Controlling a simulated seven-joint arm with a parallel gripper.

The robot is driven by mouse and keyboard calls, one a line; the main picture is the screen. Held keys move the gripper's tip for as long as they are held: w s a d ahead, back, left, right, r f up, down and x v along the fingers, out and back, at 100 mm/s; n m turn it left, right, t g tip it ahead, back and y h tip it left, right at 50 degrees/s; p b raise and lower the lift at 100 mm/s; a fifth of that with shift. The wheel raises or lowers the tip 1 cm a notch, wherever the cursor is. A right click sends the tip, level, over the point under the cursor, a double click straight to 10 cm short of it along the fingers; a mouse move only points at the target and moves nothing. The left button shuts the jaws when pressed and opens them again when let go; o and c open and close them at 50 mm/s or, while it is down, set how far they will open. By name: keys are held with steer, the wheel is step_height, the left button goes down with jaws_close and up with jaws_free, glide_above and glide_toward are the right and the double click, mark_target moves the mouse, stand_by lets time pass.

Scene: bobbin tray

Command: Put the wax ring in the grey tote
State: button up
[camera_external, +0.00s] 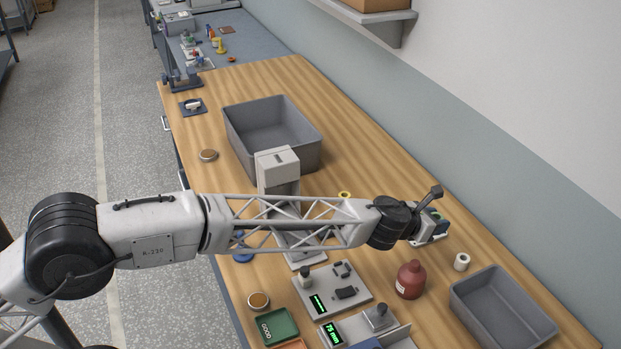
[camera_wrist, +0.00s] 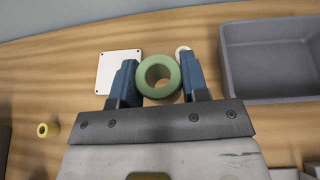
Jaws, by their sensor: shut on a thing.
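A thick green ring, taken as the wax ring (camera_wrist: 144,79), sits between the two blue fingers of my gripper (camera_wrist: 160,82) in the wrist view. The fingers are shut on its sides, and its hole faces the camera. In the outside view my gripper (camera_external: 436,228) is over the right side of the bench, and the ring is hard to make out there. A large deep grey tote (camera_external: 312,158) stands farther back on the bench, empty. A smaller, shallower grey container (camera_external: 460,305) stands at the front right, also empty; a grey container wall shows at right in the wrist view (camera_wrist: 228,62).
A red-brown bottle (camera_external: 410,280) and a pale roll (camera_external: 462,261) stand near the smaller container. A yellow ring (camera_wrist: 48,130) lies left in the wrist view. A grey stand (camera_external: 277,163) rises before the large tote. Devices with green displays (camera_external: 318,302) fill the front.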

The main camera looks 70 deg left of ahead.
steer(key=w+a+r+n+g+y, duration=0.1)
steer(key=a+n+y, duration=0.15)
steer(key=a, duration=0.85)
steer(key=w+a+n+y, duration=0.2)
steer(key=a+y, duration=0.1)
steer(key=a, duration=0.7)
steer(key=n+g+y, duration=0.7)
steer(key=n+g, duration=0.7)
steer(key=n, duration=0.1)
glide_above(248, 131)
steer(key=d, duration=0.5)
steer(key=shift+m, duration=0.25)
steer(key=shift+w+a+f, duration=0.1)
steer(key=shift+w+f, duration=0.05)
steer(key=shift+f, duration=1.9)
steer(key=shift+w+a+f, duration=0.1)
steer(key=shift+f, duration=1.95)
steer(key=shift+f, duration=0.15)
steer(key=shift+d+f, duration=0.1)
steer(key=shift+f, duration=2.9)
steer(key=shift+f, duration=1.85)
